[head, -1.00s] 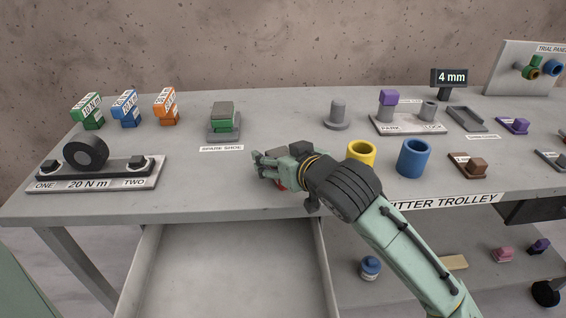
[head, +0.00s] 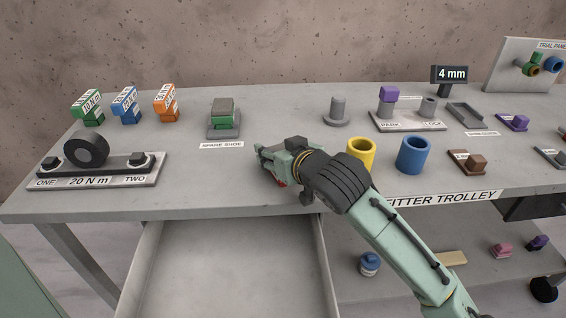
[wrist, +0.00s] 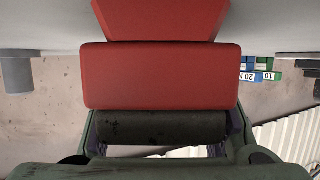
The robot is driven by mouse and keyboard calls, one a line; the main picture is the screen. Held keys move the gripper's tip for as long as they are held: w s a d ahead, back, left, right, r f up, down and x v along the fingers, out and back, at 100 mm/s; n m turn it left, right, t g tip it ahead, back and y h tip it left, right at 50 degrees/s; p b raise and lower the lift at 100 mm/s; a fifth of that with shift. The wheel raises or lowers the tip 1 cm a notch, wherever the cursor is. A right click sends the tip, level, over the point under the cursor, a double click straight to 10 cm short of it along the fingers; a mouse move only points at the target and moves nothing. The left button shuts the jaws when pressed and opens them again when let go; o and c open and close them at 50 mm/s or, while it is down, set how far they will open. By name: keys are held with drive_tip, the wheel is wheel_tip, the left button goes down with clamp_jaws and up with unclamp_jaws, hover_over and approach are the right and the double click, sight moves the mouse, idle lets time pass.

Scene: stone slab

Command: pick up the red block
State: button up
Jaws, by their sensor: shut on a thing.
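The red block (wrist: 160,76) fills the upper middle of the wrist view, with a narrower red part beyond its wide face. My gripper (wrist: 160,128) is shut on it, with the wide face close against the dark pad area. In the head view my gripper (head: 268,160) is just above the front middle of the grey bench top. Only a small sliver of the red block (head: 281,183) shows there, beneath my gripper. The rest is hidden by my gripper, and I cannot tell if it touches the bench.
A yellow cup (head: 361,152) and a blue cup (head: 413,156) stand right of my gripper, close to my arm. An open drawer (head: 228,275) lies below the front edge.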

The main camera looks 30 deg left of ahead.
drive_tip(key=c, duration=0.5)
drive_tip(key=shift+c, duration=0.3)
drive_tip(key=shift+r, duration=0.1)
